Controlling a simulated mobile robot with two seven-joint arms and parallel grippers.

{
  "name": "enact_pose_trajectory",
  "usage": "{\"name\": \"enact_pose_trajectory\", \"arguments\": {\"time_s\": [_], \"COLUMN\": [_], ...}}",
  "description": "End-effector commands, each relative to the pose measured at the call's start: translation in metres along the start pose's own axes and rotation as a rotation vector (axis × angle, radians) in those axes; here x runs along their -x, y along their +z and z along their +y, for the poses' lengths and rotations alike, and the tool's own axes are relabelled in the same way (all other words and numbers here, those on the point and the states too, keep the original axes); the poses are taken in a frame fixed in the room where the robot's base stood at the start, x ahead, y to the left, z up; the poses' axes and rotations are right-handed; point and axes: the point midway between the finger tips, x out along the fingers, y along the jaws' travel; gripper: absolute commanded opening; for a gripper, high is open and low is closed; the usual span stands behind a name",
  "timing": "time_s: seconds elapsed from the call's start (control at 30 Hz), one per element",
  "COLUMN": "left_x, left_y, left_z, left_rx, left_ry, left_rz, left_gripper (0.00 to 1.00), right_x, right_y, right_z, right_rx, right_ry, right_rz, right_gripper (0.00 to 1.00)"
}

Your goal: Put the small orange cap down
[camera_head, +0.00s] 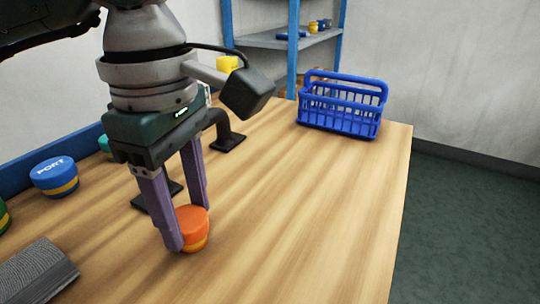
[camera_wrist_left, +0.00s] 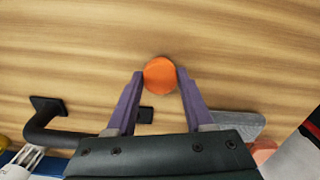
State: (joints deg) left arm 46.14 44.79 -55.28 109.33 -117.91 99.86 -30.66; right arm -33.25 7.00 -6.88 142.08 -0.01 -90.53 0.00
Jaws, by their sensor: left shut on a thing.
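The small orange cap (camera_head: 193,228) has an orange top and a yellow lower band. It is at the wooden table top, between the fingertips of my left gripper (camera_head: 188,228). In the left wrist view the orange cap (camera_wrist_left: 160,75) lies between the two purple fingertips of the left gripper (camera_wrist_left: 160,78), with wood grain behind it. The fingers are shut on the cap. I cannot tell whether its underside touches the table. My right gripper is not in view.
A blue basket (camera_head: 341,108) stands at the table's far right. A blue PORT cap (camera_head: 54,177) and a grey ridged block (camera_head: 38,271) lie at left. A black handle (camera_head: 226,138) is behind the gripper. The table's middle and right front are clear.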

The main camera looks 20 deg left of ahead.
Motion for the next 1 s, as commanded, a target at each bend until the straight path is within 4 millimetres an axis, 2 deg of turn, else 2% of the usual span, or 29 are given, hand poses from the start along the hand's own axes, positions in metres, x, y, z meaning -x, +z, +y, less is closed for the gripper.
{"name": "enact_pose_trajectory", "arguments": {"time_s": [0.07, 0.1, 0.37, 0.6, 0.73, 0.87, 1.0], "left_x": [-0.004, -0.004, -0.003, -0.002, 0.007, 0.032, 0.066], "left_y": [0.000, 0.000, 0.000, 0.000, 0.000, 0.000, 0.000], "left_z": [0.000, 0.000, 0.000, 0.000, 0.001, 0.002, 0.002], "left_rx": [0.000, 0.001, 0.001, 0.001, 0.000, -0.001, -0.001], "left_ry": [0.000, 0.000, 0.000, 0.000, 0.003, 0.008, 0.007], "left_rz": [0.000, 0.000, 0.000, 0.000, -0.001, -0.001, -0.001], "left_gripper": [0.00, 0.53, 0.82, 0.82, 0.82, 0.82, 0.82], "right_x": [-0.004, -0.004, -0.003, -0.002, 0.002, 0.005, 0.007], "right_y": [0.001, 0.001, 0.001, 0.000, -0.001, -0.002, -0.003], "right_z": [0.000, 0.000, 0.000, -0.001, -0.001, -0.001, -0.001], "right_rx": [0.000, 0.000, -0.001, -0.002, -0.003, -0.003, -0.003], "right_ry": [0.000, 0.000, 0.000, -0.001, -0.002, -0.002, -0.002], "right_rz": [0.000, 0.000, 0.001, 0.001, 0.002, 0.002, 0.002], "right_gripper": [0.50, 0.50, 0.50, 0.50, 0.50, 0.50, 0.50]}}
